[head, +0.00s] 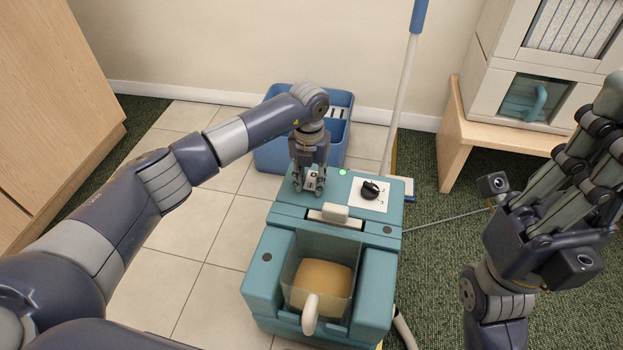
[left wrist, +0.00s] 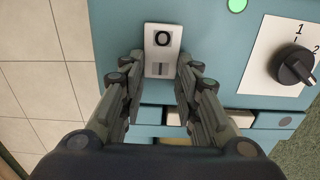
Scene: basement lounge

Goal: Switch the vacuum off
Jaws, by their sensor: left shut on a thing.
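The teal vacuum (head: 383,285) stands on the floor in front of me. On its top is a small pale switch, which shows in the left wrist view (left wrist: 162,50) with an "O" at its far end and a dark bar mark below. My left gripper (head: 311,188) points down at the switch, its fingers shut on the sides; in the head view they partly hide it. A green light (head: 342,172) glows beside the switch. My right gripper (head: 590,130) is raised at the right, away from the vacuum, its fingertips partly cut off by the frame.
A black dial (head: 371,190) sits on a white plate right of the switch. A blue bin (head: 270,158) stands behind the vacuum. A pole (head: 403,90) leans by the wall. A wooden bench (head: 455,150) is at right, a wooden cabinet (head: 50,100) at left.

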